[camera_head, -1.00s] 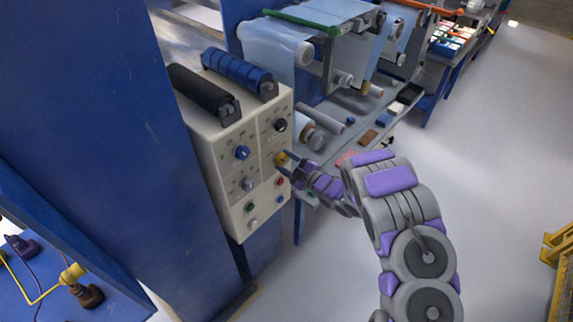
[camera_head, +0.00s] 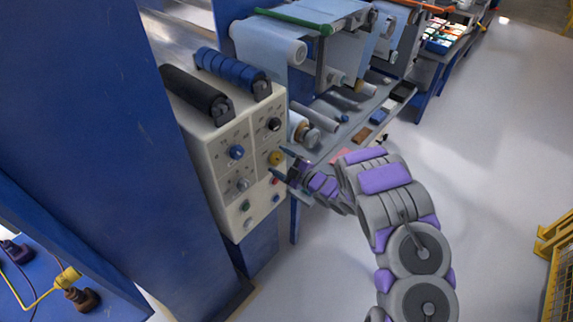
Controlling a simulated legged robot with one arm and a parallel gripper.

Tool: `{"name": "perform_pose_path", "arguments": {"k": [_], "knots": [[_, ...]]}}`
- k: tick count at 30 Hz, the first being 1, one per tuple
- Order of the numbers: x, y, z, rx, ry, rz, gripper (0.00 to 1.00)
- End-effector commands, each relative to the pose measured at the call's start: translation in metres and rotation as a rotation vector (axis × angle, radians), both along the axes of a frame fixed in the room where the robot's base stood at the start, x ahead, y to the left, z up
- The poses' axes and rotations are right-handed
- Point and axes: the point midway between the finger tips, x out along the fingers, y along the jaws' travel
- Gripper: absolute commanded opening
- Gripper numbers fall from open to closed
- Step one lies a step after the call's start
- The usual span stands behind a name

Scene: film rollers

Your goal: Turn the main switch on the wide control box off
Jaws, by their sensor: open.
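The wide control box (camera_head: 216,172) is a cream box on the side of the blue machine frame. The labels are too small to read, so I cannot tell which is the main switch. My gripper (camera_head: 279,161) is open at the box's right side. Its two dark fingertips are above and below the yellow knob; I cannot tell whether they touch it.
A black roller (camera_head: 194,92) and a blue roller (camera_head: 232,70) sit on top of the box. Film rolls (camera_head: 268,42) and a shelf with small items stand behind. A blue panel fills the left. Open floor (camera_head: 490,150) lies right, with a yellow rail (camera_head: 556,240) at the edge.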

Motion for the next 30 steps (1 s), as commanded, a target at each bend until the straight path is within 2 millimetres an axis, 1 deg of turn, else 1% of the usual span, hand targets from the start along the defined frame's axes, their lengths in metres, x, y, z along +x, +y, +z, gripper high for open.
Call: {"name": "perform_pose_path", "arguments": {"k": [5, 8, 15, 21, 27, 30], "knots": [[-0.009, -0.013, 0.001, 0.000, 0.000, -0.002, 0.80], [-0.021, -0.029, 0.000, -0.002, 0.006, -0.005, 0.80], [-0.054, -0.072, -0.001, -0.003, 0.006, -0.005, 0.80], [-0.078, -0.103, -0.001, -0.003, 0.003, -0.005, 0.80], [-0.095, -0.125, 0.000, -0.001, 0.000, -0.002, 0.80], [-0.101, -0.131, -0.001, -0.002, 0.001, -0.001, 0.80]]}}
